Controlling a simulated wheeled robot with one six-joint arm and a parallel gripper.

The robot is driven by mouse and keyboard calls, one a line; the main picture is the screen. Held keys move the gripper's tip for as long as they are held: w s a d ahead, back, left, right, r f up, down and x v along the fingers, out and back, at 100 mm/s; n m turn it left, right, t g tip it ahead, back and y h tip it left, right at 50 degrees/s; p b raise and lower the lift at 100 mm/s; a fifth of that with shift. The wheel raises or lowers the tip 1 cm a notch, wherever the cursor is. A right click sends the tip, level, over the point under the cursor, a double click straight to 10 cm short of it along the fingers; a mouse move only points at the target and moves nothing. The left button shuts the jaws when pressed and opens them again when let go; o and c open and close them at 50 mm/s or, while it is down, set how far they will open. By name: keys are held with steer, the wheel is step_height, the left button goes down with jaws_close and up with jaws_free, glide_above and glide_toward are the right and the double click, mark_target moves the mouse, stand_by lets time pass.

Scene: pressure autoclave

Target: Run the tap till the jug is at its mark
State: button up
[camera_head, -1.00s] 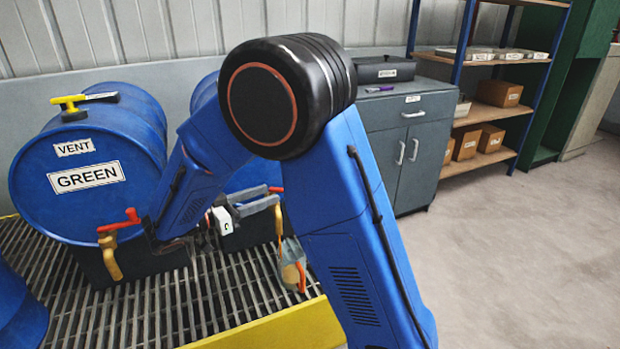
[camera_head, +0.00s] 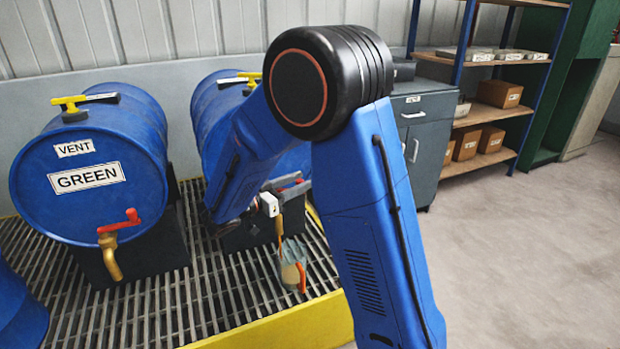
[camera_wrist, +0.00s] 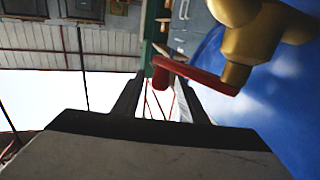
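The jug (camera_head: 292,256), greyish and see-through with an orange handle, stands on the grating under the brass tap (camera_head: 280,224) of the second blue drum (camera_head: 210,115). Its mark and fill level are too small to read. My gripper (camera_head: 291,185) is at this tap. In the wrist view the tap body (camera_wrist: 250,40) is at upper right, and its red lever (camera_wrist: 205,78) reaches left. The lever's knob end lies in line with the gap between my fingers (camera_wrist: 163,88), which are apart. I cannot tell whether they touch it. The spout outlet is hard to see.
The drum labelled GREEN (camera_head: 85,180), with its own red-handled tap (camera_head: 112,245), lies to the left. A yellow-edged grating (camera_head: 150,310) carries the drums. A grey cabinet (camera_head: 425,140) and shelves (camera_head: 490,120) stand behind. Floor at the right is clear.

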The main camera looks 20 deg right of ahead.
steer(key=shift+x, duration=2.05)
jaws_close()
steer(key=shift+w, duration=0.1)
